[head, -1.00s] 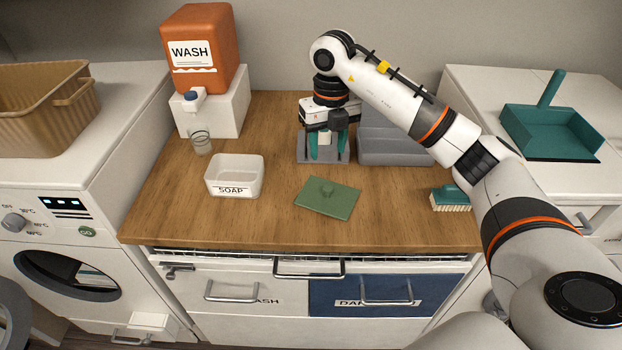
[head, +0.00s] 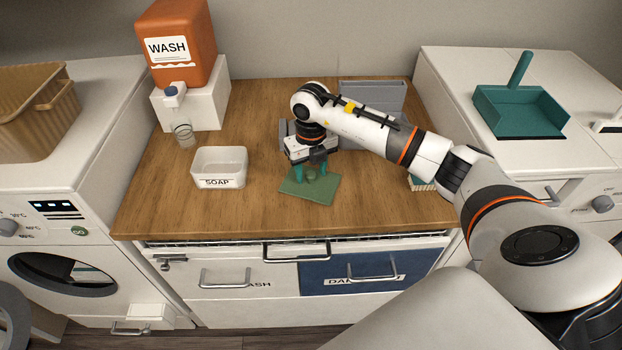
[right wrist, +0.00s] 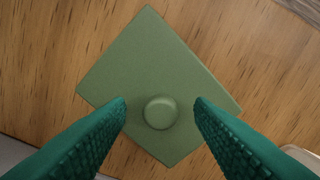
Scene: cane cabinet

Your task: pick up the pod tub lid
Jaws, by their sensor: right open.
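The pod tub lid (head: 322,190) is a flat green square with a round knob in its middle. It lies on the wooden counter, and it also shows in the right wrist view (right wrist: 150,70). My right gripper (head: 312,178) is open above the lid, its teal fingers pointing down. In the right wrist view the knob (right wrist: 160,112) sits between the two fingertips, with a gap on each side. The white tub marked SOAP (head: 219,168) stands open to the left of the lid. My left gripper is not in view.
A grey container (head: 372,95) stands behind my right arm. A brush (head: 421,184) is partly hidden by the arm. A small glass (head: 184,135) and the orange WASH dispenser (head: 176,45) on its white block are at the back left. The counter's front is clear.

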